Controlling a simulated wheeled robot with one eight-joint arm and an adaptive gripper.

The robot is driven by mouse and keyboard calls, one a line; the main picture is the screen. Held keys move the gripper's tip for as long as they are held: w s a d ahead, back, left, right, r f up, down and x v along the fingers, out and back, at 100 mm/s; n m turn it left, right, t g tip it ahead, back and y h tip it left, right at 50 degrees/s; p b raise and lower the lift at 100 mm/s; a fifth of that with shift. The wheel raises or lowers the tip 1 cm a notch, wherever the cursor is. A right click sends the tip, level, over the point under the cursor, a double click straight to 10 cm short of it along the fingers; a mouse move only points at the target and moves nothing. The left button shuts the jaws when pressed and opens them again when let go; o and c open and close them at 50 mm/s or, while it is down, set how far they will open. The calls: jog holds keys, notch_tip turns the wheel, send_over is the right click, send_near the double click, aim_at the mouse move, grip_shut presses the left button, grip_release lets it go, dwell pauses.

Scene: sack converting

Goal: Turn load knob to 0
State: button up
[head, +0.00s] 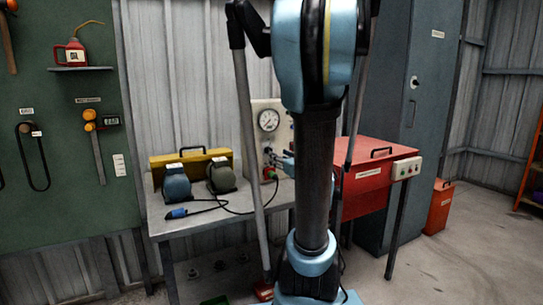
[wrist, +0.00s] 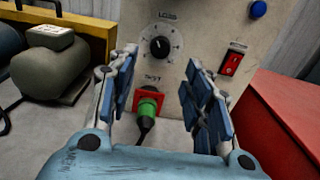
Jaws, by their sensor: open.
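The load knob (wrist: 159,46) is a small black dial with a white pointer mark, inside a ring of printed marks under a "LOAD" label on a beige panel (wrist: 205,20). The mark's exact reading is too small to tell. My gripper (wrist: 165,85) is open and empty, with its blue-padded fingers pointing toward the panel. The knob shows between and beyond the fingertips, apart from them. In the head view the panel (head: 285,112) stands on the bench, and my arm hides part of it and most of my gripper.
Below the knob is a red socket plate (wrist: 163,107) with a green plug (wrist: 148,106) and black cable. A red rocker switch (wrist: 232,62) and blue lamp (wrist: 258,9) are at right. Two motor-like units (head: 221,178) sit left, and a red cabinet (head: 366,180) right.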

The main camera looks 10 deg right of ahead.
aim_at(268, 151)
jog(key=shift+x, duration=3.9)
jog(key=c, duration=1.1)
